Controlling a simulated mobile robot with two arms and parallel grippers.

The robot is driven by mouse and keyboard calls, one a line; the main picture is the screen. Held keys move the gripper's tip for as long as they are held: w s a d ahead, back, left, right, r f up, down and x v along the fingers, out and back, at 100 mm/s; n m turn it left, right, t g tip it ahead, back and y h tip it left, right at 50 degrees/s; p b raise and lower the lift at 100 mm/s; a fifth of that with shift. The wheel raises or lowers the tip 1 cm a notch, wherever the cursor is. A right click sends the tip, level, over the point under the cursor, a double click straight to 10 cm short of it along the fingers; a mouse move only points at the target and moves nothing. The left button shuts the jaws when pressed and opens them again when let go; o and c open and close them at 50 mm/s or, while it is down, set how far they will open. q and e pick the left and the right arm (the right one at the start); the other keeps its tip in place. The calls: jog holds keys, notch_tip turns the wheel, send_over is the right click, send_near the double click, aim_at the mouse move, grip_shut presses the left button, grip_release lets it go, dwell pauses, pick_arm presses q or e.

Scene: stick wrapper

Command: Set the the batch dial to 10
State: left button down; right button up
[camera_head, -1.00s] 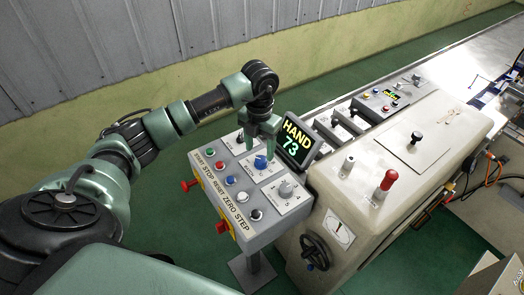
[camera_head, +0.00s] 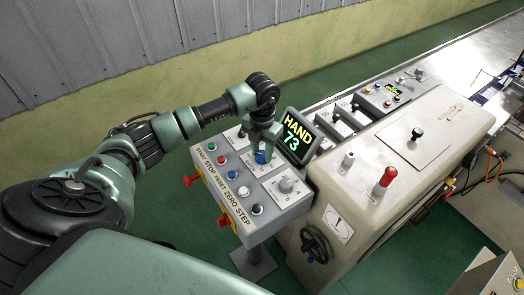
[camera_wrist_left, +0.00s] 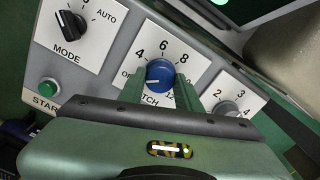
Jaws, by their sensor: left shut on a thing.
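The batch dial (camera_head: 261,157) is a blue knob on a white plate on the grey control panel. In the left wrist view the blue knob (camera_wrist_left: 160,74) sits inside a ring of printed marks; 4, 6 and 8 are readable, and others are partly covered. A pale line on the knob appears to point left, toward the OFF side. My left gripper (camera_head: 262,148) is over the dial, pointing down. In the wrist view its fingers (camera_wrist_left: 164,92) are shut on the knob from both sides.
The mode knob (camera_wrist_left: 70,22) and a green start button (camera_wrist_left: 48,87) are beside the dial. A grey dial (camera_head: 286,185) is on its other side. A tilted display (camera_head: 297,135) reading HAND 73 stands close behind the gripper. Several coloured buttons line the panel front.

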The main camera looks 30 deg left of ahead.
pick_arm(q)
jog(key=shift+f+m+b, duration=0.1)
jog(key=shift+m+b, duration=0.4)
jog(key=shift+b, duration=0.2)
jog(key=m+b, duration=0.8)
jog(key=b, duration=0.1)
jog(key=shift+w+f+m, duration=0.1)
jog(key=shift+m, duration=0.2)
jog(key=m+b, duration=0.5)
jog(key=m, duration=0.1)
jog(key=m+b, duration=0.3)
jog(key=m, duration=0.2)
jog(key=shift+m+b, duration=0.3)
jog(key=m+b, duration=0.1)
jog(key=m, duration=0.3)
jog(key=shift+m+b, duration=0.3)
jog(key=shift+b, duration=0.1)
jog(key=m+b, duration=0.1)
jog(key=m, duration=0.3)
jog(key=shift+m, duration=0.3)
jog(key=m+b, duration=0.1)
jog(key=m, duration=0.8)
jog(key=shift+b, duration=0.35)
jog(key=shift+m, duration=0.3)
